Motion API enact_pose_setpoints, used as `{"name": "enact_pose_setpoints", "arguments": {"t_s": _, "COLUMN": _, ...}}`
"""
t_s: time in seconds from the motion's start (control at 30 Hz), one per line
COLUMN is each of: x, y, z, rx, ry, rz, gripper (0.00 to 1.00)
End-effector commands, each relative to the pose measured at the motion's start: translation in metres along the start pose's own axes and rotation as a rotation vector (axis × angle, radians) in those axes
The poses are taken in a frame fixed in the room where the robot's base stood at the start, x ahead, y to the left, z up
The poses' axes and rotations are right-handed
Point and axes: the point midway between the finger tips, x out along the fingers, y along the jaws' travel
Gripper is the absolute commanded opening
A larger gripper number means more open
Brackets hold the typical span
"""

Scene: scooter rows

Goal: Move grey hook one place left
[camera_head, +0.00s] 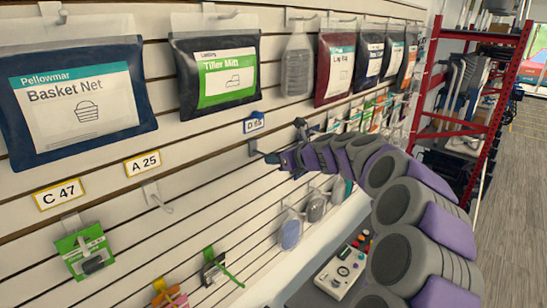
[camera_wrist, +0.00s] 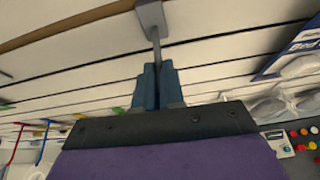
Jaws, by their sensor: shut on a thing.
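The grey hook (camera_head: 252,148) sits on the slatwall just under the "D 15" label (camera_head: 254,122). In the wrist view its back plate (camera_wrist: 151,18) is against a slat, and its thin prong runs between my fingertips. My gripper (camera_head: 272,158) is shut on this prong; its blue fingers (camera_wrist: 155,85) are close together around it. The hook carries no bag that I can see. To its left, a paler empty hook (camera_head: 155,196) hangs below the "A 25" label (camera_head: 143,163).
Large bags hang above: Basket Net (camera_head: 85,100), Tiller Mitt (camera_head: 222,75) and others. A green packet (camera_head: 85,255) hangs under the "C 47" label (camera_head: 59,193). Small packets hang lower. A control box (camera_head: 343,272) is below my arm. A red rack (camera_head: 480,90) stands right, beside open floor.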

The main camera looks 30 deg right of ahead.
Motion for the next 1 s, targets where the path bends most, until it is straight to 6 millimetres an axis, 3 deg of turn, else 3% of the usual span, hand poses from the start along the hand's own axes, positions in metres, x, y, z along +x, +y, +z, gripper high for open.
{"name": "enact_pose_setpoints", "arguments": {"t_s": 1.0, "x": -0.0017, "y": 0.0077, "z": 0.0058, "rx": 0.001, "ry": -0.001, "rz": -0.001, "gripper": 0.0}}
